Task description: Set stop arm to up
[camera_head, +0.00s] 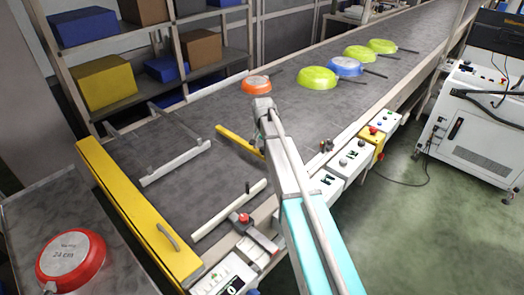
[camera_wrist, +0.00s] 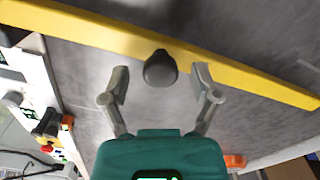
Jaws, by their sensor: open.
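The stop arm is most likely the yellow bar (camera_head: 238,140) lying across the grey conveyor belt, partly hidden behind my arm at its right end. In the wrist view the yellow bar (camera_wrist: 90,30) runs across the top, with a dark rounded knob (camera_wrist: 160,68) at its near edge. My gripper (camera_wrist: 161,84) is open, one finger on each side of the knob, with gaps visible on both sides. The height of the fingers against the knob is hard to tell. In the head view my gripper (camera_head: 262,122) is over the bar's right part.
An orange pan (camera_head: 256,85) stands on the belt beyond the bar, with green pans (camera_head: 317,78) and a blue pan (camera_head: 344,66) farther up. White rails (camera_head: 175,162) and a yellow beam (camera_head: 140,215) are at left. Control boxes (camera_head: 352,157) line the near edge.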

